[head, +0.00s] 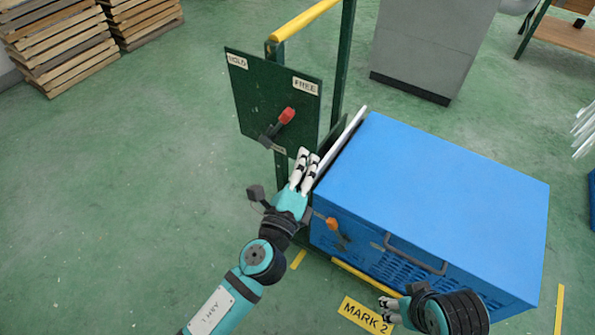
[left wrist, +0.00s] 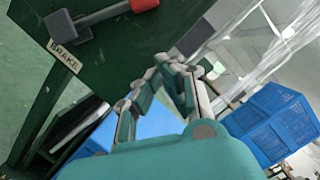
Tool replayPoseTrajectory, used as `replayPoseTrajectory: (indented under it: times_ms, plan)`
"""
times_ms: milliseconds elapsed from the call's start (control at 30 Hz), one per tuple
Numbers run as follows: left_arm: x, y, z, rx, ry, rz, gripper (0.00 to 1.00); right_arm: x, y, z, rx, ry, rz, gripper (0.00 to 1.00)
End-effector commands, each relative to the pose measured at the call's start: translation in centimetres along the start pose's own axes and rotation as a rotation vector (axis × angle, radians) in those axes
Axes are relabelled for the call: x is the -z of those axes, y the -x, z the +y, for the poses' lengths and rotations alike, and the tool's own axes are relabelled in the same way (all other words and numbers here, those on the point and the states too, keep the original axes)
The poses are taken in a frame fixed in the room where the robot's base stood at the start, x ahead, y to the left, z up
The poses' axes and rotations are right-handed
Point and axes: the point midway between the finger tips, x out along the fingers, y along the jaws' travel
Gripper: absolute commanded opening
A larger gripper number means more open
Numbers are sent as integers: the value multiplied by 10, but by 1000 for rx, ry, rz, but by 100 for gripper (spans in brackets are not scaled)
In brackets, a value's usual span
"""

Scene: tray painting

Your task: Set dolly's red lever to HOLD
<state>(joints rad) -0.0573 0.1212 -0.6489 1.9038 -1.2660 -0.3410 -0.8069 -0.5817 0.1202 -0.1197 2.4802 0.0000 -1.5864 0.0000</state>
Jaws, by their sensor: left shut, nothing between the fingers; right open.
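The dolly's red lever (head: 287,116) sits on a dark green panel (head: 255,99). Its grey arm slants up and right from the pivot, so the red knob points towards the FREE label (head: 305,86). The HOLD label (head: 237,61) is at the panel's upper left. In the left wrist view, the red knob (left wrist: 145,4) is cut by the top edge, near a BRAKE label (left wrist: 64,54). My left gripper (head: 305,158) is shut and empty, just below and right of the lever, apart from it. My right gripper (head: 385,309) is open, low in front of the blue box.
A blue box (head: 440,180) with a grey handle stands right of the panel. A yellow bar (head: 305,20) tops the dolly's green frame. Pallets (head: 60,45) stand at the upper left, a grey cabinet (head: 430,45) behind. The floor left of the panel is clear.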

Motion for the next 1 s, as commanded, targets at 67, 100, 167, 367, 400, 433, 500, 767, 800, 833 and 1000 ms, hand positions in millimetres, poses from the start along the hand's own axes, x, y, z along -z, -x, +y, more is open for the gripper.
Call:
replayPoseTrajectory:
  times_ms: [67, 100, 167, 367, 400, 433, 500, 767, 800, 833, 1000]
  plan:
    - [-1, -20, -2, 3, -1, -2, 0, 2, 2, 0, 0, 0, 5, 48]
    - [-1, -28, -1, 2, -1, -2, 0, 2, 2, 0, 0, 0, 5, 48]
    - [-1, -40, -1, 2, -2, -2, 0, 2, 2, 0, 0, 0, 6, 48]
    - [-27, -49, -1, 0, -3, 0, 0, 6, 13, 0, 0, 0, 7, 48]
    - [-31, -50, -1, 0, -3, 0, 0, 6, 14, 0, 0, 0, 7, 48]
    - [-33, -50, -1, 0, -3, 0, 0, 6, 14, 0, 0, 0, 7, 48]
    - [-36, -51, 0, -1, -1, 1, 0, 6, 15, 0, 0, 0, 7, 48]
    - [-39, -51, 0, -1, 0, 0, 0, 6, 15, 0, 0, 1, 6, 48]
    - [-39, -51, 0, -1, 0, 0, 0, 6, 15, 0, 0, 1, 6, 48]
    - [-39, -51, 0, -1, 0, 0, 0, 6, 15, 0, 0, 1, 7, 48]
    - [-40, -53, 0, -2, 5, 0, 0, 7, 16, 0, 0, 1, 7, 48]
